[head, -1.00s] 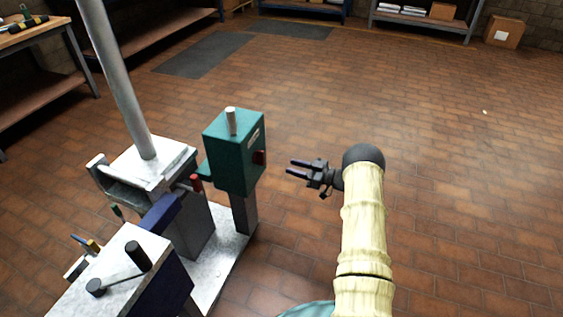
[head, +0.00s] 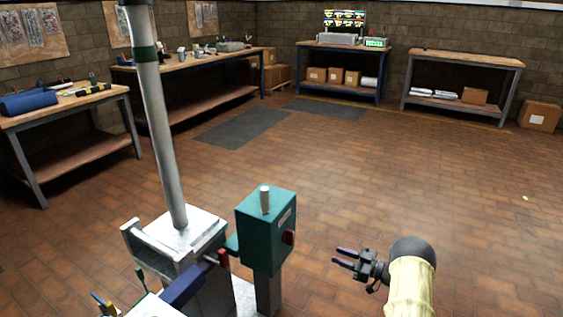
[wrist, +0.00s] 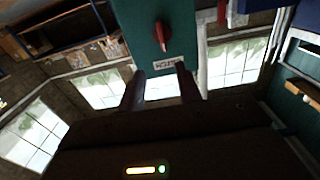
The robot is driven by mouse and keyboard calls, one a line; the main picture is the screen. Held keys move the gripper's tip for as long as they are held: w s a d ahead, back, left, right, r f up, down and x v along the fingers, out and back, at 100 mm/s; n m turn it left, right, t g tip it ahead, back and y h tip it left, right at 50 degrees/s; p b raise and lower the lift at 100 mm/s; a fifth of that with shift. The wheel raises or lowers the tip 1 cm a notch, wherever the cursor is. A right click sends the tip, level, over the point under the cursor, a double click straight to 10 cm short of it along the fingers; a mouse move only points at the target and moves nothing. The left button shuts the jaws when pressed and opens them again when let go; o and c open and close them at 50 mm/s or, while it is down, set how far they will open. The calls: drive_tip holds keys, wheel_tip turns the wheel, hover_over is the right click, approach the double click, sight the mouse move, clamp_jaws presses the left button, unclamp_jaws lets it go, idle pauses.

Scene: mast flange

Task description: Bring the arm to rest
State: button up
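My gripper (head: 345,258) is at the lower right of the head view, at the end of my pale-sleeved arm. Its two fingers are apart with nothing between them. It points left toward the teal box (head: 266,230), with a clear gap between them. The box stands on a grey post and has a pale peg on top and a dark red knob on its side. In the wrist view both fingertips (wrist: 160,88) show spread in front of the teal box (wrist: 160,25) and its red knob.
A grey mast (head: 163,130) rises from a metal base (head: 180,235) left of the teal box. Benches line the walls, including a wooden bench (head: 65,105) at left. A carton (head: 540,115) sits at far right. The brick floor (head: 420,180) right of the box is open.

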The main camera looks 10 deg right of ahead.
drive_tip(key=w+a+r+m+t+h, duration=0.2)
drive_tip(key=w+r+m+t+h, duration=0.15)
drive_tip(key=w+r+h, duration=0.6)
drive_tip(key=s+a+r+m+g+h, duration=0.2)
drive_tip(key=s+r+m+h, duration=0.15)
drive_tip(key=s+r, duration=0.35)
drive_tip(key=s+a+r+m+g, duration=0.1)
drive_tip(key=s+a+g, duration=0.25)
drive_tip(key=s, duration=0.75)
drive_tip(key=s+a+m+g+h, duration=0.1)
drive_tip(key=s+a+g, duration=0.25)
drive_tip(key=s, duration=0.75)
drive_tip(key=s+a+r+m+g, duration=0.1)
drive_tip(key=s+a+g, duration=0.25)
drive_tip(key=s, duration=0.85)
wheel_tip(320, 180, up, 32)
drive_tip(key=w+p, duration=0.1)
drive_tip(key=p, duration=3.2)
drive_tip(key=shift+r+t, duration=0.25)
drive_tip(key=shift+t, duration=0.15)
drive_tip(key=shift+w+a, duration=0.1)
drive_tip(key=shift+w, duration=0.05)
